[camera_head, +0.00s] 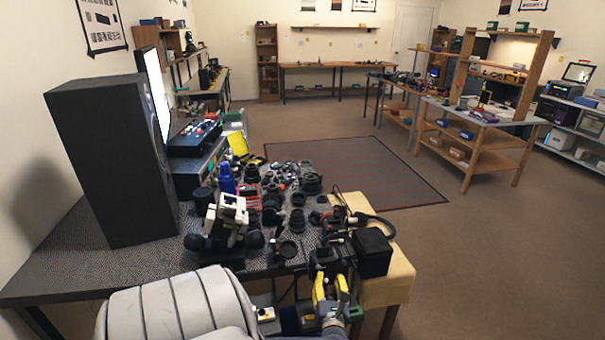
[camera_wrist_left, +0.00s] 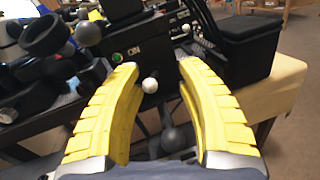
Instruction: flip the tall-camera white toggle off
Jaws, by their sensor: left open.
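The white toggle (camera_wrist_left: 150,85) has a round white tip and stands out from the black front panel of a camera (camera_wrist_left: 124,47). The panel carries a lit green dot and the word ON above the toggle. In the left wrist view my left gripper (camera_wrist_left: 158,68) is open, with a yellow finger on each side of the toggle. Clear gaps show between the fingers and the toggle tip. In the head view my left gripper (camera_head: 331,278) is at the table's front edge, just in front of the black camera (camera_head: 326,256). My right gripper is not in view.
A black box (camera_head: 371,252) stands on the pale yellow block (camera_head: 398,278) right of the gripper. Many dark lens parts (camera_head: 297,221) crowd the table to the left and behind. A grey ball knob (camera_wrist_left: 173,139) sits low between the fingers in the wrist view.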

